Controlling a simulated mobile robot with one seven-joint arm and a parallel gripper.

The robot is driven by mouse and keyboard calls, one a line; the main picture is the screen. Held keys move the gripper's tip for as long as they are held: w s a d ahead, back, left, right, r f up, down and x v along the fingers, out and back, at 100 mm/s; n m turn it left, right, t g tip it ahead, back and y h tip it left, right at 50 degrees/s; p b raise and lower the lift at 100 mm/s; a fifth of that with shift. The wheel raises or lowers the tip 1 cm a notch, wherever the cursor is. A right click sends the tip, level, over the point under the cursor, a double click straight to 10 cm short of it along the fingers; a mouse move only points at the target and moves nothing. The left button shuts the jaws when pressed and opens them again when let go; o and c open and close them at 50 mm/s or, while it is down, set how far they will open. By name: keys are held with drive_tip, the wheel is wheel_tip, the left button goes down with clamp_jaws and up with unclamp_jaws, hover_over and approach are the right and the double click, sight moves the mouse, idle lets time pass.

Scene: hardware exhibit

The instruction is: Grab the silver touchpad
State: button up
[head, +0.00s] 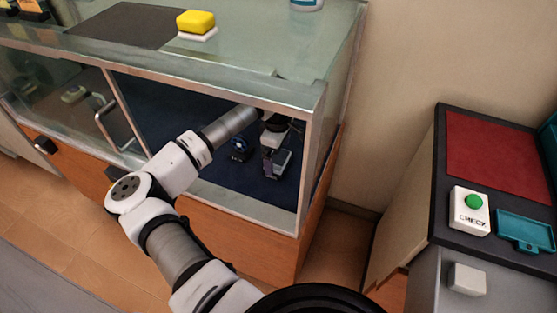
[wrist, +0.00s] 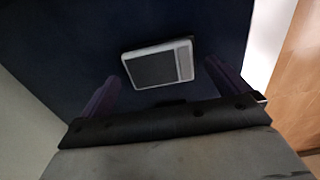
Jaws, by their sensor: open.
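The silver touchpad (wrist: 158,65) is a small flat block with a silver rim and a dark grey pad. It lies on the dark blue floor of the glass display case. In the head view the touchpad (head: 282,162) is partly hidden by my gripper (head: 270,165), which reaches into the case from above it. In the wrist view the fingers of my gripper (wrist: 162,88) are apart, one at each side and nearer the camera than the touchpad. Nothing is between the fingertips, and I cannot tell the exact gap to the touchpad.
The glass case (head: 312,150) has a right wall and a top close around my arm. A small round blue-black device (head: 240,150) stands left of the touchpad. A yellow block (head: 196,21) sits on the case top. A counter with a green-button CHECK box (head: 470,212) stands at right.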

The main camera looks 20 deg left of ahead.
sight(278, 159)
drive_tip(key=shift+f, duration=1.6)
drive_tip(key=c, duration=0.7)
drive_tip(key=shift+c, duration=0.3)
drive_tip(key=shift+r, duration=0.15)
drive_tip(key=shift+r, duration=0.55)
wheel_tip(278, 159, up, 2)
drive_tip(key=shift+w+r+b, duration=0.1)
drive_tip(key=shift+r+b, duration=0.05)
drive_tip(key=shift+b, duration=0.3)
drive_tip(key=w+a+b, duration=0.1)
drive_tip(key=w+a, duration=0.2)
drive_tip(key=w, duration=0.2)
drive_tip(key=w+a+b, duration=0.1)
drive_tip(key=w+a, duration=0.1)
drive_tip(key=w, duration=0.3)
drive_tip(key=w+a+b, duration=0.1)
drive_tip(key=w+a, duration=0.2)
drive_tip(key=w, duration=0.2)
drive_tip(key=shift+w+a, duration=0.3)
drive_tip(key=shift+w, duration=0.05)
